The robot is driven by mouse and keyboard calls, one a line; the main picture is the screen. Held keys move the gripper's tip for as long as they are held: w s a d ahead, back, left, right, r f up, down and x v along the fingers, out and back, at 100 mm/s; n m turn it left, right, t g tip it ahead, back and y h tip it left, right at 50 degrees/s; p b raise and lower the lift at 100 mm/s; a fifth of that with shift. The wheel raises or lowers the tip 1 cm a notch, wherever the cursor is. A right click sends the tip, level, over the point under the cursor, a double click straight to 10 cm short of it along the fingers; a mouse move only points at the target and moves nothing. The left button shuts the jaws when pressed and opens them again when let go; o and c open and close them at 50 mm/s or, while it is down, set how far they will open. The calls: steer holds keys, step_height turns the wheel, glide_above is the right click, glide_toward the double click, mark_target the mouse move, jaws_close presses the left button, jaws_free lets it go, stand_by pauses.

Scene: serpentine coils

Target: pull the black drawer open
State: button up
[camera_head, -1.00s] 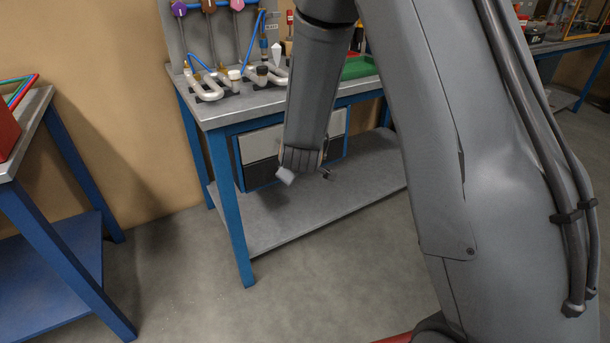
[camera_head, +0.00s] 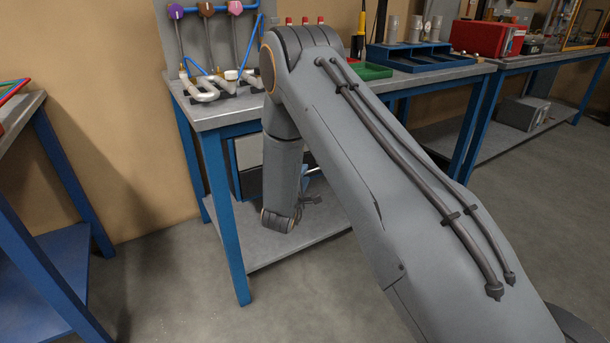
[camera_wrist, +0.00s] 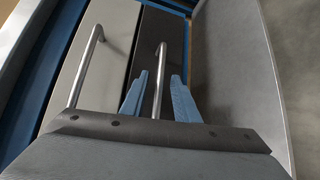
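The black drawer (camera_wrist: 150,55) has a long metal bar handle (camera_wrist: 158,82) in the wrist view. Its front looks about flush with the white drawer beside it. My gripper (camera_wrist: 159,76) is open, with one blue finger on each side of that handle. I cannot tell whether either finger touches it. In the head view the black drawer (camera_head: 250,184) shows only in part under the bench top, mostly hidden by my arm. My gripper (camera_head: 312,200) shows small there, low in front of the drawer unit.
The white drawer (camera_wrist: 95,75) with its own bar handle lies beside the black one. The bench's grey lower shelf (camera_head: 270,247) runs below the drawers. A blue bench leg (camera_head: 226,215) stands left of my arm. The floor in front is clear.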

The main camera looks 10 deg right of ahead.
steer(key=shift+x, duration=1.25)
jaws_close()
steer(key=shift+a, duration=0.1)
